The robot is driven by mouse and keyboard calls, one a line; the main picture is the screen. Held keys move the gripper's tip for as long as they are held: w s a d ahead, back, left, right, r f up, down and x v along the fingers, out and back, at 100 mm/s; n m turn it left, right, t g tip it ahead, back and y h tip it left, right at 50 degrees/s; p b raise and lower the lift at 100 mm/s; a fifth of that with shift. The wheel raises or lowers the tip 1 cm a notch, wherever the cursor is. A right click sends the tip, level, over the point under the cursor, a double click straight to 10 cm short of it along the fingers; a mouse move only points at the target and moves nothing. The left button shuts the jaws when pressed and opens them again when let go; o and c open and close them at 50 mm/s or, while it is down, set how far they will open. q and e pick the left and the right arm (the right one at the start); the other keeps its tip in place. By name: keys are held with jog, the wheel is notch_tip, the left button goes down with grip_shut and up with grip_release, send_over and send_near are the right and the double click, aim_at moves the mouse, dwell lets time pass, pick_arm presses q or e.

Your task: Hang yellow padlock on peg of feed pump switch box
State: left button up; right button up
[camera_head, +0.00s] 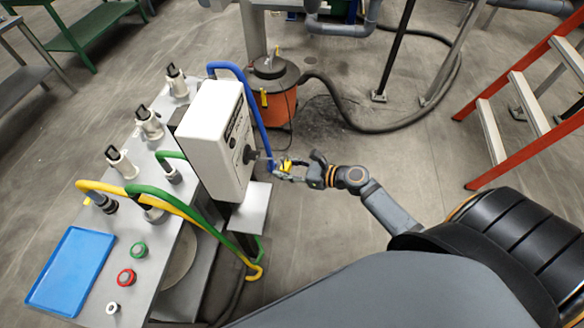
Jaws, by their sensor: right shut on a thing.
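The white switch box (217,122) stands at the right edge of the grey bench, with a dark rotary handle (249,154) on its right-hand face. My right gripper (286,171) is close to that face, just right of the handle. It is shut on the yellow padlock (287,164), which shows as a small yellow patch between the fingers. A thin peg seems to reach from the handle toward the gripper. I cannot tell whether the padlock's shackle is around the peg or only beside it. My left gripper is not in view.
The grey bench (204,279) holds a blue tray (70,270), green and red buttons and several white connectors. Green, yellow and blue hoses loop around the box. An orange vacuum drum (276,104) stands behind. A red ladder (516,120) is at right. Floor right of the gripper is clear.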

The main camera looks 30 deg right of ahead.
jog(key=w+a+f, duration=0.1)
jog(key=w+a, duration=0.3)
jog(key=a, duration=0.1)
jog(key=shift+a+f, duration=0.35)
jog(key=shift+a, duration=0.05)
dwell(0.3)
dwell(0.4)
jog(key=o, duration=1.1)
jog(key=shift+s, duration=0.1)
jog(key=v, duration=1.2)
